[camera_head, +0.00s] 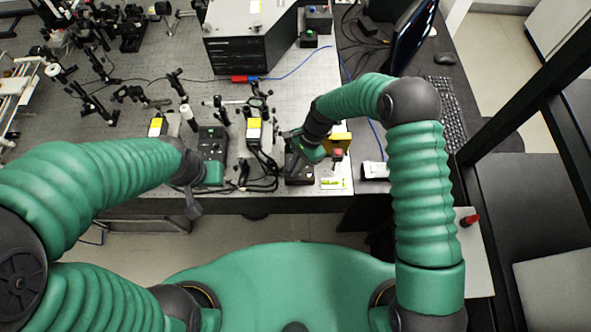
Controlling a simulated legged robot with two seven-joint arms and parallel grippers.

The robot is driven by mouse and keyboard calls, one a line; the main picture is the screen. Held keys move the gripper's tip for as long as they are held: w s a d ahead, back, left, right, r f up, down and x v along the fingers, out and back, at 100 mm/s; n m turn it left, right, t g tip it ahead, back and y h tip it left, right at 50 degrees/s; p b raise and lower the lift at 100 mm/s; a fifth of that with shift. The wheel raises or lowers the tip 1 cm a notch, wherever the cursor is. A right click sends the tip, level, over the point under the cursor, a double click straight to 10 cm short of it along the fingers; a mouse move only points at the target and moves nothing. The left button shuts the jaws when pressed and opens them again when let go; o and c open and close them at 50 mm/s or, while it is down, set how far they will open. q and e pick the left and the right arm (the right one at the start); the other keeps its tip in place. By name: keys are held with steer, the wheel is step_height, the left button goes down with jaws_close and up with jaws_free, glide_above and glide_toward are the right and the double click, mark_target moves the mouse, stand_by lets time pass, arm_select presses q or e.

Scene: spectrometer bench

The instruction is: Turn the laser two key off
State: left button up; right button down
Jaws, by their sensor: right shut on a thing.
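A black controller box (298,172) sits near the front edge of the optical bench. My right gripper (296,156) reaches down onto it from the upper right and is shut on a small part at its top, which I take to be the laser two key. The key itself is hidden by the gripper. A second black controller box (212,142) stands further left. My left gripper (193,207) hangs at the bench's front edge, just below that second box. It is small and dark, and I cannot tell its finger state.
A yellow box with a red button (338,153) stands close right of my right gripper. Cables and yellow-labelled units (254,130) crowd its left. A monitor (411,38) and keyboard (447,110) are at right.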

steer(key=n+b, duration=0.1)
steer(key=n, duration=0.1)
steer(key=n+g+h+b, duration=0.1)
steer(key=n+b, duration=0.1)
steer(key=n, duration=0.1)
steer(key=shift+w+a+f+n+h, duration=0.15)
steer(key=shift+w+a+n+h, duration=0.05)
steer(key=shift+w+n+h, duration=0.1)
steer(key=shift+a+n+g+h+b, duration=0.1)
steer(key=shift+n+g+h+b, duration=0.3)
steer(key=shift+n+b, duration=0.65)
steer(key=shift+r+n+h, duration=0.2)
steer(key=shift+n+h, duration=0.3)
steer(key=shift+n, duration=0.95)
steer(key=shift+a+b, duration=0.1)
steer(key=shift+b, duration=0.2)
steer(key=c, duration=1.6)
jaws_free()
steer(key=shift+w, duration=0.1)
